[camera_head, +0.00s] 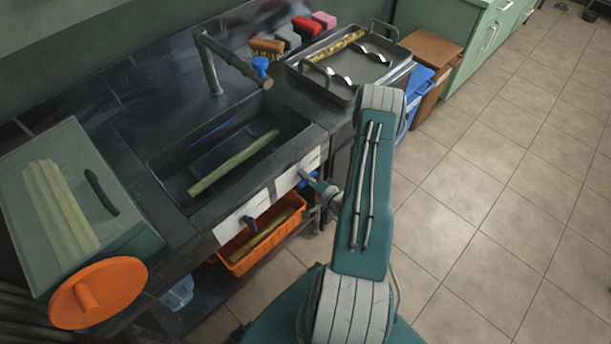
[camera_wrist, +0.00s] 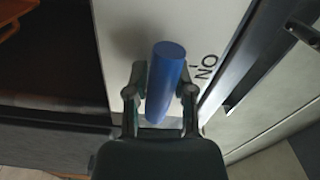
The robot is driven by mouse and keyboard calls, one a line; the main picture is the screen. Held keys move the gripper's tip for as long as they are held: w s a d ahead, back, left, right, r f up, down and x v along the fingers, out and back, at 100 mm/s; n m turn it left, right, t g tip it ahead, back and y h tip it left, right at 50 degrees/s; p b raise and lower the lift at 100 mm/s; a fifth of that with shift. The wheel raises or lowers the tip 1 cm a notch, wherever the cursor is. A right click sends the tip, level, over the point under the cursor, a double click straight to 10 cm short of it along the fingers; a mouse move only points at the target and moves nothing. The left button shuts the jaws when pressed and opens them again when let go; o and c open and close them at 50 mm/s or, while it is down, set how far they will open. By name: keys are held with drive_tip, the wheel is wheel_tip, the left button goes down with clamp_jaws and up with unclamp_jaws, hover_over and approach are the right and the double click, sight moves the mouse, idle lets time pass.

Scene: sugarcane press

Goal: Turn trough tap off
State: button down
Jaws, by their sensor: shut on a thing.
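A blue cylindrical handle (camera_wrist: 167,80) stands out from a white panel in the wrist view. My gripper (camera_wrist: 161,92) has one finger on each side of it and is shut on it.
A black handle (camera_head: 250,222) sticks out of the front panel to the left. An orange crate (camera_head: 238,262) holding cane is below. A metal tray (camera_head: 340,95) stands at the back right, with a blue bin (camera_head: 418,85) beyond. Tiled floor is free to the right.

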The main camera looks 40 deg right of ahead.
drive_tip(key=c, duration=0.6)
unclamp_jaws()
drive_tip(key=shift+s+a+f, duration=0.1)
drive_tip(key=shift+a+f, duration=0.2)
drive_tip(key=shift+r, duration=0.1)
drive_tip(key=shift+d, duration=0.1)
drive_tip(key=shift+s, duration=0.3)
drive_tip(key=s, duration=1.1)
drive_tip(key=shift+s+d, duration=0.15)
drive_tip(key=shift+d, duration=0.25)
